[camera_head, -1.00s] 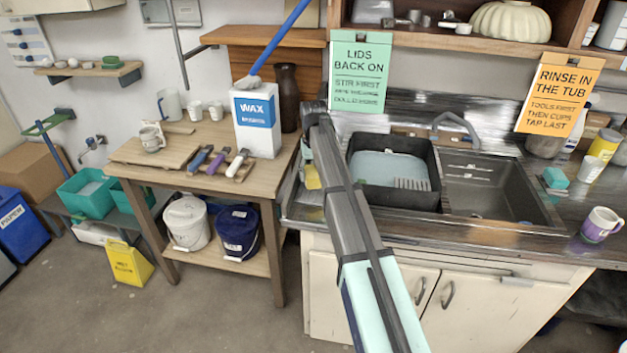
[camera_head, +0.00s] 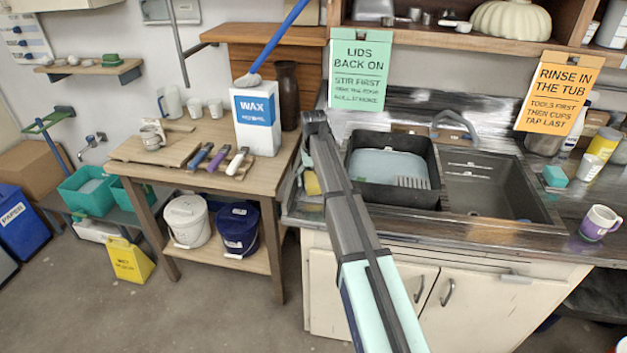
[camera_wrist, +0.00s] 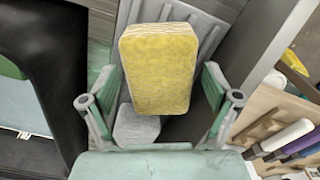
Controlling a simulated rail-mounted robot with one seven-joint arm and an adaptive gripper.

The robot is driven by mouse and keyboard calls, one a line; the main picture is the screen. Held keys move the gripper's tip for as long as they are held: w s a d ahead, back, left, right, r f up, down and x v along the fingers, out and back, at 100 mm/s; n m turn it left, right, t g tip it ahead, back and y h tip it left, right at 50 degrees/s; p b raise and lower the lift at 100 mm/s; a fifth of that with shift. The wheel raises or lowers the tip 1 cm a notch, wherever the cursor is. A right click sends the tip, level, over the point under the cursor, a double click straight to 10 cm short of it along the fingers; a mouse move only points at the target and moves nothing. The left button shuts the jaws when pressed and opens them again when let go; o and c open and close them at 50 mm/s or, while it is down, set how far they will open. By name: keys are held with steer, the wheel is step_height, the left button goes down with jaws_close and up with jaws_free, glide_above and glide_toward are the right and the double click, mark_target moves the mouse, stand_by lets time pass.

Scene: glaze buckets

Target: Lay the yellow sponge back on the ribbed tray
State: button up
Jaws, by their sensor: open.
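The yellow sponge (camera_wrist: 160,68) shows large in the wrist view, between and beyond the two fingers of my gripper (camera_wrist: 163,105). The fingers are spread, with a visible gap on each side of the sponge. The grey ribbed tray (camera_wrist: 207,42) shows behind the sponge, which overlaps it; whether the sponge rests flat on it I cannot tell. In the head view the sponge (camera_head: 312,184) shows as a small yellow patch left of my arm, at the counter's left end.
A grey block (camera_wrist: 137,128) sits beside the sponge, near the left finger. The black tub (camera_head: 393,200) in the sink lies right of my arm. The wooden table with handled tools (camera_head: 218,160) and a wax container (camera_head: 257,125) stands to the left.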

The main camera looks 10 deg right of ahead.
mark_target(313, 178)
steer(key=shift+r, duration=0.1)
step_height(313, 178, up, 12)
steer(key=b, duration=0.2)
steer(key=shift+b, duration=0.3)
steer(key=shift+r, duration=0.1)
